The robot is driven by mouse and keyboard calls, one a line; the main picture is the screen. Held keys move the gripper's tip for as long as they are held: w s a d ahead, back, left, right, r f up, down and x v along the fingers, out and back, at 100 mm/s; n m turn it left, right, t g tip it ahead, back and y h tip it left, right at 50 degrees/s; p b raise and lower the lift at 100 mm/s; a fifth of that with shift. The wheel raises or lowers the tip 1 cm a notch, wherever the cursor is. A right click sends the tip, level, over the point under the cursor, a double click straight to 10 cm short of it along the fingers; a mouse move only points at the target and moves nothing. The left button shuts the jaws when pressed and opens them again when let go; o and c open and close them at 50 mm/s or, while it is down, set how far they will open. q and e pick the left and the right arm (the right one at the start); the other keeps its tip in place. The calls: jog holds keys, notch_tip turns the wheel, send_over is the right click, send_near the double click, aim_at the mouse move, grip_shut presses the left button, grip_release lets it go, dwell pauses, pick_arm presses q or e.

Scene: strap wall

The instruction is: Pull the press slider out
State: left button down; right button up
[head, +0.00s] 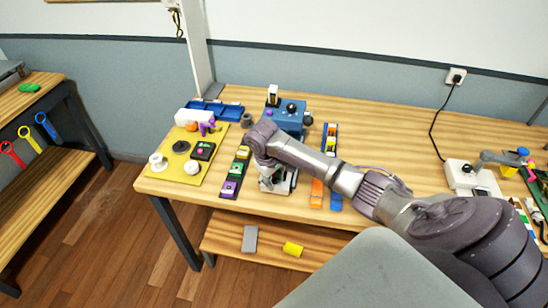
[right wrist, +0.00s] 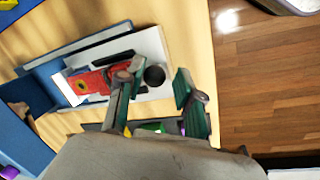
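The blue press (head: 287,115) stands on the wooden table at the middle in the head view. In the right wrist view, its blue frame (right wrist: 40,75) is at the left, and the white slider plate (right wrist: 152,45) extends from it. A red part (right wrist: 92,82) and a black bar lie on the plate. A round black knob (right wrist: 154,75) is at the slider's outer end. My right gripper (right wrist: 160,78) is open, with one finger on each side of the knob and a gap visible at the right finger. In the head view, my right arm partly hides this spot. My left gripper is not in view.
A yellow board (head: 180,178) with white and black parts lies to the left. A strip of coloured blocks (head: 236,172) is close to my right gripper; orange and blue bars (head: 318,193) lie to the right. Blue trays (head: 215,109) are at the back. The table's front edge is near.

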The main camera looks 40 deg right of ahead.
notch_tip(320, 180, up, 12)
jog(key=a, duration=0.2)
jog(key=shift+a, duration=0.15)
jog(key=shift+s+f, duration=0.1)
jog(key=shift+f, duration=0.05)
dwell(0.3)
